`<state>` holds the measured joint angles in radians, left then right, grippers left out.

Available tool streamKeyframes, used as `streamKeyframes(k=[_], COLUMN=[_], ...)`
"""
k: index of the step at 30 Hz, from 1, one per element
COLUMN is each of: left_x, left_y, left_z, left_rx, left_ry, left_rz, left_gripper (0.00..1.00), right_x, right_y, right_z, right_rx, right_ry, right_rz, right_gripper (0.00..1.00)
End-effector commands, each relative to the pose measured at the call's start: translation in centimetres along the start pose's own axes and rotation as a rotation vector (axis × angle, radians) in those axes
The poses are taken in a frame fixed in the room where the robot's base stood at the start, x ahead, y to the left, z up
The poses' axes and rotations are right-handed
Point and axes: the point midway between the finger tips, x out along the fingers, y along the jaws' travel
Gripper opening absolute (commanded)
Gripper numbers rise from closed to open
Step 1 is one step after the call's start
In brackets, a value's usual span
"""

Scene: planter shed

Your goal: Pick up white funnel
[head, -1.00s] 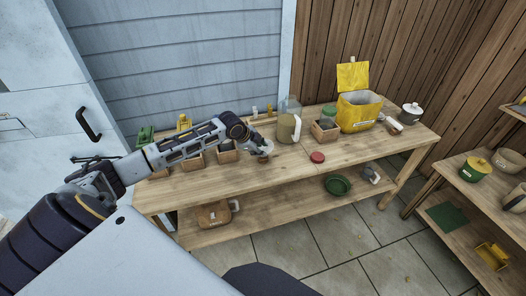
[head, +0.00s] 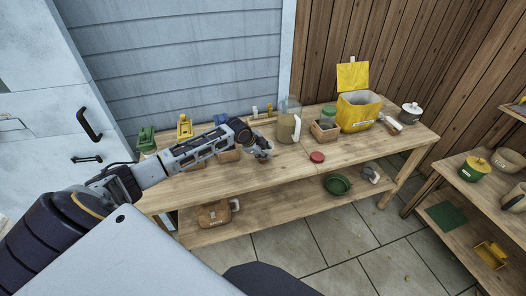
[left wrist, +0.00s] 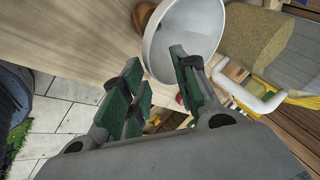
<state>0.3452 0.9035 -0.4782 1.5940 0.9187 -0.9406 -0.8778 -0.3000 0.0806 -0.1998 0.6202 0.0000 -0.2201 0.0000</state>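The white funnel (left wrist: 186,25) shows in the left wrist view as a wide round bowl just beyond my left fingertips. My left gripper (left wrist: 155,62) has its two green-padded fingers apart. One finger overlaps the funnel's bowl and the other is just outside its near rim, with a visible gap between them. In the head view my left gripper (head: 263,153) is low over the bench top, and it mostly hides the funnel there. My right gripper is not in view.
The wooden bench (head: 270,184) also holds a jug (head: 286,127), a red lid (head: 317,157), a wooden box (head: 325,131) and a yellow bag (head: 358,112). Small pots stand behind my left arm. The bench front is mostly clear. A side shelf (head: 466,207) stands at right.

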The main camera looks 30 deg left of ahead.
Motion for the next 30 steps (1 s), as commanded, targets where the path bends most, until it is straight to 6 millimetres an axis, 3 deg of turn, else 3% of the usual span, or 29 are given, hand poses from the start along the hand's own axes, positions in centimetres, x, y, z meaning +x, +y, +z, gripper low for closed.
streamKeyframes(k=[3,10,23,30], left_x=[0.0,0.0,-0.2,-1.7], left_y=[0.0,0.0,-0.1,-1.0], left_z=[0.0,0.0,0.0,-0.7], left_rx=[0.0,0.0,0.0,0.001], left_ry=[0.0,0.0,0.0,0.001], left_rz=[0.0,0.0,0.0,-0.002], left_gripper=[0.28,0.0,0.0,0.0], right_x=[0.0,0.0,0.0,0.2], right_y=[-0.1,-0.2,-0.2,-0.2], right_z=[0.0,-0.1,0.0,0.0], right_rx=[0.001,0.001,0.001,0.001], right_ry=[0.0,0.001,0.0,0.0], right_rz=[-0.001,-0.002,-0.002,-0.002], right_gripper=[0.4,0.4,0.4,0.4])
